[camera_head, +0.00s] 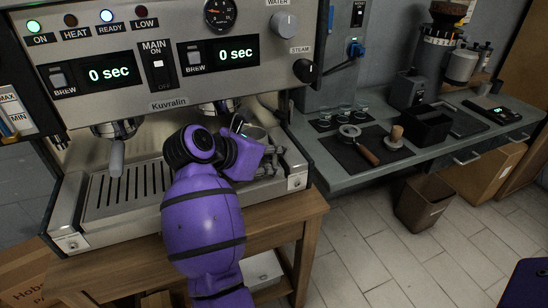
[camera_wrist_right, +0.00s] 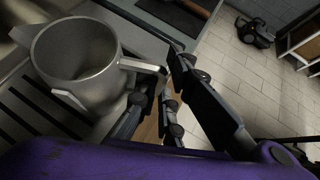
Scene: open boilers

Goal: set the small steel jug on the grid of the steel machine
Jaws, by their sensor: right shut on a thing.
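The small steel jug (camera_wrist_right: 78,60) is upright and open-topped in the right wrist view, with its handle toward my fingers. In the head view only its upper part (camera_head: 255,132) shows behind my right gripper. My right gripper (camera_head: 272,163) is shut on the jug's handle; its dark fingers also show in the right wrist view (camera_wrist_right: 150,95). The jug is over the right part of the slotted grid (camera_head: 118,194) of the steel machine (camera_head: 170,103). I cannot tell whether its base touches the grid. My left gripper is not in view.
The grid's left and middle are clear. A grey counter (camera_head: 340,180) to the right holds a portafilter (camera_head: 357,140), a tamper (camera_head: 396,138) and a grinder. A brown bin (camera_head: 425,203) stands on the floor.

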